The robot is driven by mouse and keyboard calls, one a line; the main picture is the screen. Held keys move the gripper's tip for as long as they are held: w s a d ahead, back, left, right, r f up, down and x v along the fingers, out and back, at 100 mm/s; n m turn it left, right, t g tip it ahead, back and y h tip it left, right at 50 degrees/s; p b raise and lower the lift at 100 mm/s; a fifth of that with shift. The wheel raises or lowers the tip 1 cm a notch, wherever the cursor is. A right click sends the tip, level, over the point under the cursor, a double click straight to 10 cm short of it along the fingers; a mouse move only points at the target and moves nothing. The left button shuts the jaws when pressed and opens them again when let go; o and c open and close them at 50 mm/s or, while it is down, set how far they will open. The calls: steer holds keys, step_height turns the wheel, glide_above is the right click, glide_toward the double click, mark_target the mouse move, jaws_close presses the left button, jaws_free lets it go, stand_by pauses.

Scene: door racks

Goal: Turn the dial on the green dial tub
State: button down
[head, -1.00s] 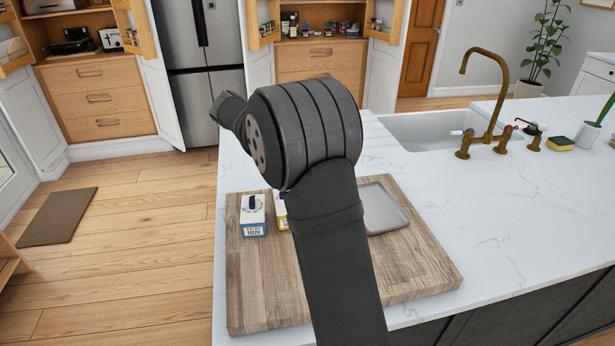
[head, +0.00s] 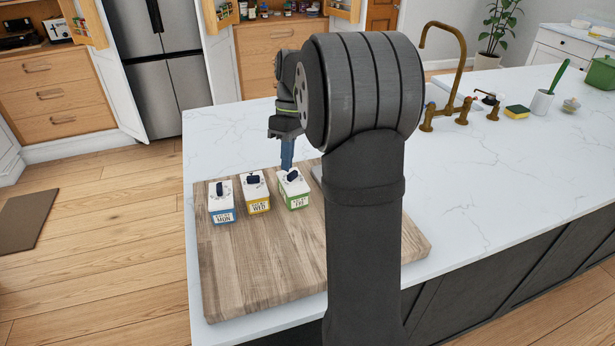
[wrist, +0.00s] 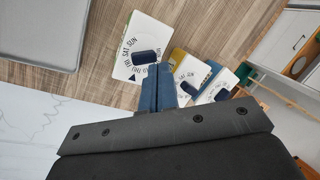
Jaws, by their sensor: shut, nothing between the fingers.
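The green dial tub (head: 294,191) is a white-topped box with a green band and a FRI label. It stands on the wooden board, rightmost of three tubs. Its dark dial (head: 292,176) sits on top. My gripper (head: 287,168) is shut and empty, pointing down with its blue fingertips right at the dial; I cannot tell whether they touch it. In the wrist view the fingers (wrist: 158,68) end beside the dark dial (wrist: 146,57), on a white top with day names and a black triangle (wrist: 131,78). The fingers and mount hide part of that tub.
The yellow WED tub (head: 257,193) and blue MON tub (head: 221,204) stand close by on the left. A grey tray (wrist: 45,35) lies on the other side, mostly behind my arm in the head view. The front of the wooden board (head: 265,265) is clear.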

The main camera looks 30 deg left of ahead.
mark_target(298, 173)
steer(key=m+y, duration=0.1)
steer(key=d+m+g+y, duration=0.1)
steer(key=d+y, duration=0.1)
steer(key=shift+s+d+r+m+g, duration=0.15)
steer(key=shift+s+r+m+g, duration=0.15)
steer(key=shift+m, duration=0.1)
steer(key=d+f+m+y, duration=0.1)
steer(key=d+m+y, duration=0.1)
steer(key=s+d+f+m+g+y, duration=0.1)
steer(key=d+m+y, duration=0.1)
steer(key=y, duration=0.1)
steer(key=s+d+f+m+y, duration=0.1)
steer(key=d+f+m+y, duration=0.1)
steer(key=d+y, duration=0.1)
steer(key=shift+s+g, duration=0.1)
steer(key=shift+g, duration=0.2)
steer(key=d+m+t+y, duration=0.2)
steer(key=d+m+t, duration=0.1)
steer(key=d+f+m+t+y, duration=0.1)
steer(key=d+m+t+y, duration=0.1)
steer(key=m+t, duration=0.1)
steer(key=d+m+t+y, duration=0.3)
steer(key=m, duration=0.1)
steer(key=shift+w+d+f+m, duration=0.2)
steer(key=shift+w+d+m, duration=0.1)
steer(key=shift+w+d+f+m+t, duration=0.1)
steer(key=shift+d+m+t, duration=0.45)
steer(key=shift+t, duration=0.25)
steer(key=x, duration=1.4)
steer(key=shift+a, duration=0.1)
